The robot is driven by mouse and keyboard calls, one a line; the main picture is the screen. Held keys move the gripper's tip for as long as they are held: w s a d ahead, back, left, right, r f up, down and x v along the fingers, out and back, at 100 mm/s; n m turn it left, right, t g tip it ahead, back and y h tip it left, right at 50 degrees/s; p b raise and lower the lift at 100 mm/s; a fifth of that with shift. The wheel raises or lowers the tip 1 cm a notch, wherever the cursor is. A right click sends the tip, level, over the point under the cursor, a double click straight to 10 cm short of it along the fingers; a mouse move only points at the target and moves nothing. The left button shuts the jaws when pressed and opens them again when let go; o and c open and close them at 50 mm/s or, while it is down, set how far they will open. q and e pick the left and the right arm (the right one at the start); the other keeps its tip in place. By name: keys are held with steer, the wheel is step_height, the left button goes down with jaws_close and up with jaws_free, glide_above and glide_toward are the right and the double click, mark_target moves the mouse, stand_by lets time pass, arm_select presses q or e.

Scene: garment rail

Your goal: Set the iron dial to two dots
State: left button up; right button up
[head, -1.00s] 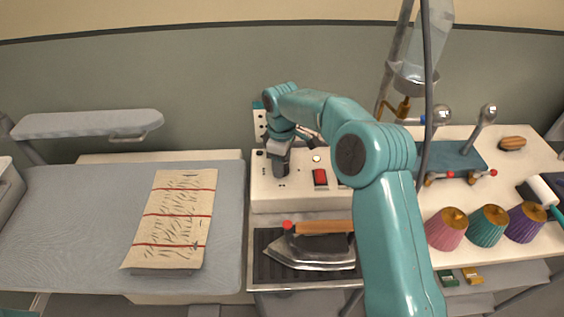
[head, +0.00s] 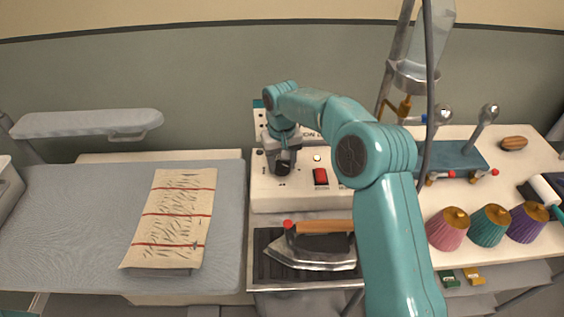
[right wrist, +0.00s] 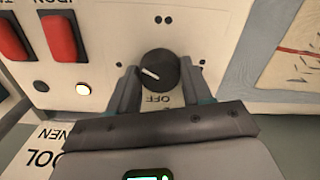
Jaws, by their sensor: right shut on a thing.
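The black dial (right wrist: 160,66) sits on the white control panel (right wrist: 100,20) in the right wrist view. Its white pointer line points to the picture's left, slightly up. My right gripper (right wrist: 160,76) is shut on the dial, one finger on each side. In the head view my right gripper (head: 282,163) reaches down onto the panel's left part and mostly hides the dial. The iron (head: 310,262) rests on a dark stand below the panel. My left gripper is out of view.
A red switch (head: 320,176) and a lit lamp (head: 317,158) are right of the dial. Several coloured cones stand at right, near a blue stand (head: 455,158). A cable hangs behind my arm.

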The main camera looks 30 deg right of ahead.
steer(key=m, duration=0.5)
steer(key=shift+w+r+m, duration=0.2)
steer(key=shift+m, duration=0.1)
steer(key=m+b, duration=0.1)
steer(key=m, duration=0.4)
steer(key=shift+d+m, duration=0.1)
steer(key=shift+m, duration=0.3)
steer(key=o, duration=0.8)
steer(key=shift+o, duration=1.2)
steer(key=shift+s+f, duration=0.1)
step_height(320, 180, up, 8)
steer(key=shift+r, duration=0.1)
step_height(320, 180, up, 8)
steer(key=p, duration=0.3)
glide_above(281, 164)
steer(key=shift+d+r, duration=0.1)
